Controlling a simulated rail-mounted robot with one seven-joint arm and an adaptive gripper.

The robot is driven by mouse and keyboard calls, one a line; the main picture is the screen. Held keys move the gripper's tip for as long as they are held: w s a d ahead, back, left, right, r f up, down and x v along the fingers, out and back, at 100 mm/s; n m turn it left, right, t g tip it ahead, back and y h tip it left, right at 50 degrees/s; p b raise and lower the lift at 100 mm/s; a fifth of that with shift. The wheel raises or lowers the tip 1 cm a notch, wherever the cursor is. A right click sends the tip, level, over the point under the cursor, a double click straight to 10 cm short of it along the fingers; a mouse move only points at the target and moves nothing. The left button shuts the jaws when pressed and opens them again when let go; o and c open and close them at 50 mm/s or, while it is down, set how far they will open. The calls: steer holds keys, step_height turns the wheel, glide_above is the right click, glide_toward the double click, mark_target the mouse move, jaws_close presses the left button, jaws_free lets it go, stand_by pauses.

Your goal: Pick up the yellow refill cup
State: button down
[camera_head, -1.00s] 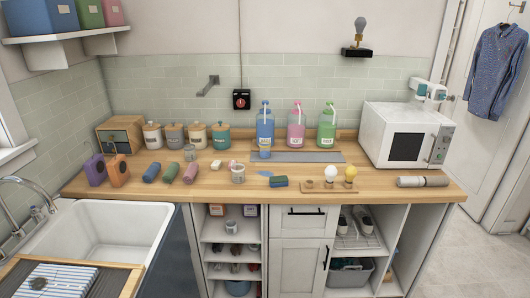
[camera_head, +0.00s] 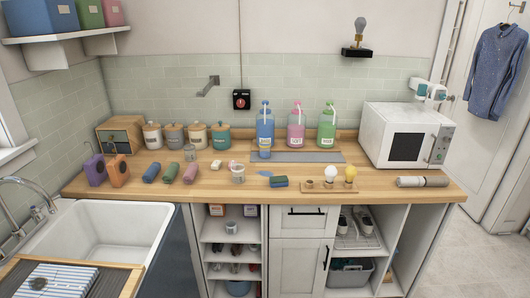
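Pink (camera_head: 297,127) and green (camera_head: 327,128) pump bottles stand to the right of the blue one. A whitish labelled cup (camera_head: 238,175) stands nearer the counter's front. My gripper is not in view.
A sink (camera_head: 110,225) is at left. A grey mat (camera_head: 325,157) lies by the bottles.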

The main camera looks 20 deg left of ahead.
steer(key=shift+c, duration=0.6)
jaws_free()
